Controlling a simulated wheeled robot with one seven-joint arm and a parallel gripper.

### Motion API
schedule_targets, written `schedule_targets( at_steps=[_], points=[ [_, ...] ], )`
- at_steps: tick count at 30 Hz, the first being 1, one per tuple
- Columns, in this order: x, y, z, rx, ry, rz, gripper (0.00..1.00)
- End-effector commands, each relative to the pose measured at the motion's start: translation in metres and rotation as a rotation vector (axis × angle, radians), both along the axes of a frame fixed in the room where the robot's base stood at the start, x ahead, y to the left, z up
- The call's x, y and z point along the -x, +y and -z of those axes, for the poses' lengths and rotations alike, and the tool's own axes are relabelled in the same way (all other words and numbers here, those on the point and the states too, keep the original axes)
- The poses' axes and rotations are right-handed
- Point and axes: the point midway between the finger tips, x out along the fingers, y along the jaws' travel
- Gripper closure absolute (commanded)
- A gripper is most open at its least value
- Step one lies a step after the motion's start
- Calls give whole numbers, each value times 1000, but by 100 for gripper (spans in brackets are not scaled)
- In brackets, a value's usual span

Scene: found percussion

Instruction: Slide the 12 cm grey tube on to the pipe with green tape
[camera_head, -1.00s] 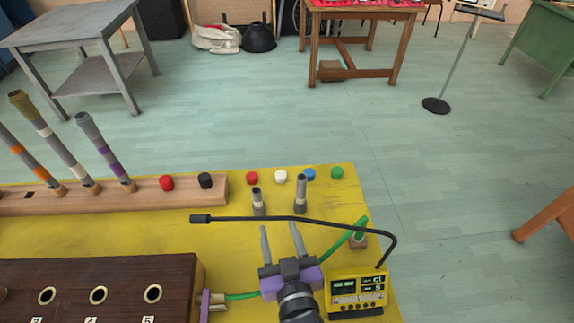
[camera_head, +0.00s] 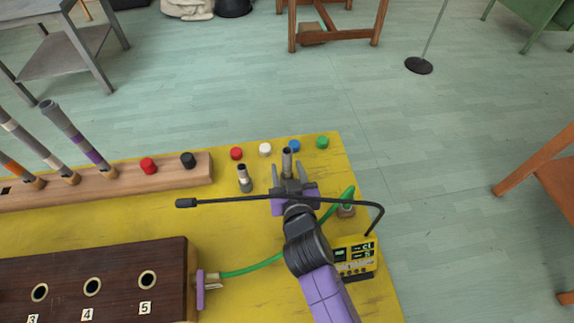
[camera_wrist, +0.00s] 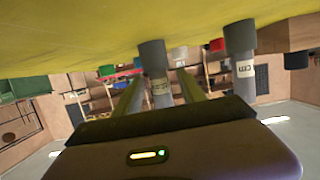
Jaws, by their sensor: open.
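Two short grey tubes with pale labels stand upright on the yellow table. I cannot read which is 12 cm. My gripper (camera_head: 290,180) is open, with its fingers on either side of the taller tube; its lower part is hidden in the head view. Tall pipes stand in a wooden rail at the left, one with purple tape (camera_head: 83,144) and one with orange (camera_head: 12,166). I see no green tape on any visible pipe.
A black gooseneck (camera_head: 255,200) from the yellow meter (camera_head: 354,262) crosses over my gripper. A green hose (camera_head: 250,267) runs from the dark box (camera_head: 100,255) behind my arm. Coloured caps, such as the red one (camera_head: 236,153), line the far edge.

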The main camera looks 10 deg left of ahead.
Motion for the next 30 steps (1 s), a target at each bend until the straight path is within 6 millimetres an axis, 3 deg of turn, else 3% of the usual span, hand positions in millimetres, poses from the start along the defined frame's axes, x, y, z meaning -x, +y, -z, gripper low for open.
schedule_targets(
  at_steps=[8,15,30],
  points=[
    [-3,1,1,-1,-1,-1,53],
    [-2,1,1,-1,-1,-1,100],
    [-4,1,-7,-1,-1,0,100]
  ],
)
